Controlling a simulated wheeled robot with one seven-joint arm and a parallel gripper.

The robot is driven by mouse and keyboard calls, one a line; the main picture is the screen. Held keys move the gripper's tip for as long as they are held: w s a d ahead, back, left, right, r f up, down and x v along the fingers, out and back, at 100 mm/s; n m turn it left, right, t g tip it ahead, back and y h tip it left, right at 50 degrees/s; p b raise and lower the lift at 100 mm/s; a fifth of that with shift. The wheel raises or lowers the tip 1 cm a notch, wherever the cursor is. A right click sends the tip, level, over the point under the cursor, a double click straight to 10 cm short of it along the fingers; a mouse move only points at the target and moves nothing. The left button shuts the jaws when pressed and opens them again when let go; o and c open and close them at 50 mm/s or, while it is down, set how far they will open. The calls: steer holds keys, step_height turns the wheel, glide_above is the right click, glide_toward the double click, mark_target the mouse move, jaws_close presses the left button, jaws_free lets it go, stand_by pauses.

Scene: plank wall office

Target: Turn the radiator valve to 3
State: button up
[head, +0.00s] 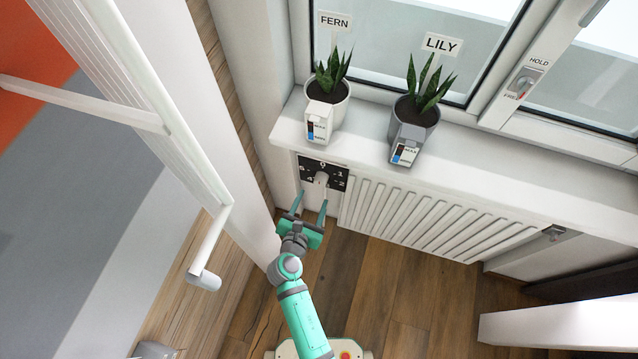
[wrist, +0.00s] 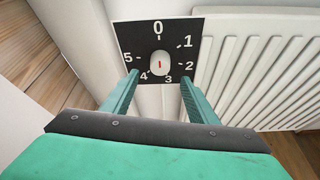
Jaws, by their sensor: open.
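The radiator valve is a white knob (wrist: 160,62) on a black dial plate (wrist: 126,38) numbered 0 to 5. In the head view the knob (head: 321,178) and plate (head: 309,164) sit below the sill at the radiator's left end. My gripper (head: 312,198) is open, its two green fingers pointing at the dial. In the wrist view the fingers (wrist: 160,82) appear either side of the knob, below it, without visible contact.
The white radiator (head: 430,218) extends right of the dial. A windowsill (head: 480,165) overhangs above, with two potted plants, the fern (head: 328,82) and lily (head: 420,100), and small level gauges. A white post stands close on the left. The wooden floor (head: 385,290) below is clear.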

mark_target(319, 184)
steer(key=x, duration=0.9)
steer(key=shift+w, duration=0.15)
steer(key=c, duration=1.1)
